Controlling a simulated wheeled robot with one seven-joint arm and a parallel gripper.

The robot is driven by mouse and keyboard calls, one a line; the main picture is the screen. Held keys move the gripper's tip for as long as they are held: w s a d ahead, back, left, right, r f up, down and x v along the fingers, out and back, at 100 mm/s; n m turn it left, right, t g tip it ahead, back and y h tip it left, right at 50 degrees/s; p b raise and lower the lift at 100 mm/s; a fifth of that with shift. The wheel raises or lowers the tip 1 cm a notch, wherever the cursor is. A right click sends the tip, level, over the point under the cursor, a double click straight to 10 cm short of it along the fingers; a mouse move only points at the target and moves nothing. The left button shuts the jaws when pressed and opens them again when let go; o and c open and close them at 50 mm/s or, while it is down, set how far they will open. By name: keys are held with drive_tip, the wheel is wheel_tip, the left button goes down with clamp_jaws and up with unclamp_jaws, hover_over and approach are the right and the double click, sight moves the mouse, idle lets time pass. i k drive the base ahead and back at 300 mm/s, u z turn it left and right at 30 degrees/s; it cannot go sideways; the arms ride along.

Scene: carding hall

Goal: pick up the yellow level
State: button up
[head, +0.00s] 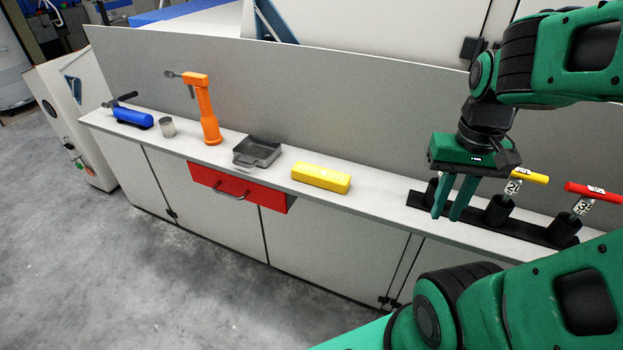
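The yellow level (321,178) is a short yellow block lying on the narrow white worktop, right of a grey metal tray. My gripper (449,212) points down to the right of the level, in front of a black rack in the picture. Its two green fingers stand apart with a gap between them, and nothing shows in the gap. The gripper is clear of the level. Nothing covers the level in the head view.
The grey tray (245,155), an orange tool (207,112), a grey cup (167,127) and a blue tool (132,117) stand left. The black rack (527,237) holds yellow- and red-handled items. A red drawer (225,181) sticks out below. A grey panel rises behind.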

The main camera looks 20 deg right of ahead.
sight(334, 181)
drive_tip(key=u, duration=0.9)
drive_tip(key=k, duration=1.4)
drive_tip(key=z, duration=0.6)
drive_tip(key=i, duration=0.5)
drive_tip(key=z, duration=0.05)
